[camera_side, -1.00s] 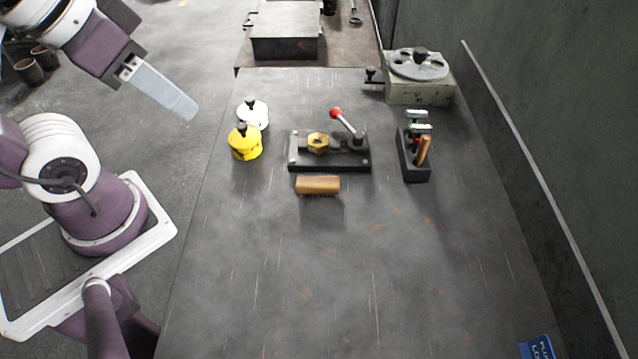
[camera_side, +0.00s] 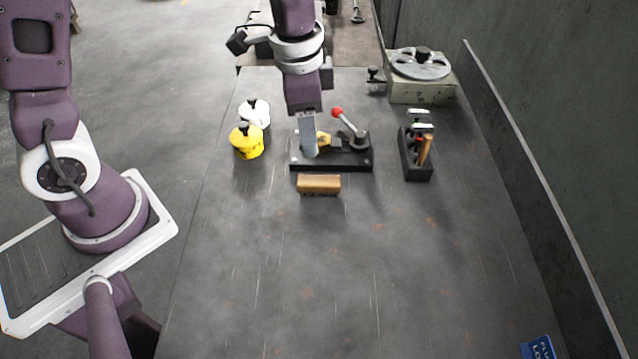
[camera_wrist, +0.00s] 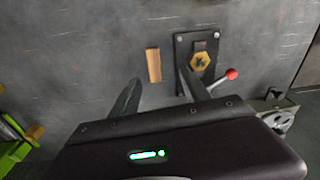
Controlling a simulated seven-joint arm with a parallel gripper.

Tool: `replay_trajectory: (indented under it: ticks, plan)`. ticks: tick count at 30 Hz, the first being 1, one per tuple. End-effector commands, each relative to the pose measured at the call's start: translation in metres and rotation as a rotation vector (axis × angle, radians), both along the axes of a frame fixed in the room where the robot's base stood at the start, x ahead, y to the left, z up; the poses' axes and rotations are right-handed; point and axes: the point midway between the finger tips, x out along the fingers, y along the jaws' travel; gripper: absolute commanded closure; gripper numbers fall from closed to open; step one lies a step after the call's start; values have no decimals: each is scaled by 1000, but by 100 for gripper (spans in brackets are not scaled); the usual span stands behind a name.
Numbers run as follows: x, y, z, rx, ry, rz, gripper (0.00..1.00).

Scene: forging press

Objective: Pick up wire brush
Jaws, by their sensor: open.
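The wire brush (camera_side: 319,184) lies on the table in front of the clamp fixture. Its wooden block is on top and short dark bristles show along its lower edge. It also shows in the wrist view as a tan block (camera_wrist: 153,65). My gripper (camera_side: 309,152) hangs above the fixture, a little behind the brush in the side view. In the wrist view my gripper (camera_wrist: 158,84) has its two fingers spread apart, with nothing between them, and the brush lies beyond the gap between the tips. The fingers do not appear to touch the brush.
The clamp fixture (camera_side: 352,160) has a brass hex piece (camera_side: 323,139) and a red-knobbed lever (camera_side: 338,112). Yellow (camera_side: 246,142) and white (camera_side: 256,113) lidded pots stand left. A tool holder (camera_side: 415,166) stands right, a rotary device (camera_side: 421,92) behind it.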

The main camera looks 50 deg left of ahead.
Motion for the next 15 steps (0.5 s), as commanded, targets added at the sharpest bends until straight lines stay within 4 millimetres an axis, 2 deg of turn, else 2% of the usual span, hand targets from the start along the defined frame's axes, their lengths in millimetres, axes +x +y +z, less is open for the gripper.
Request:
replay_trajectory:
  ticks: [1,3,11,15]
  plan:
    - [6,-7,-23,1,38,-48,45]
    - [12,-13,-45,1,68,-99,45]
    - [13,-18,-83,-1,94,-138,45]
    - [9,-18,-110,-1,96,-137,45]
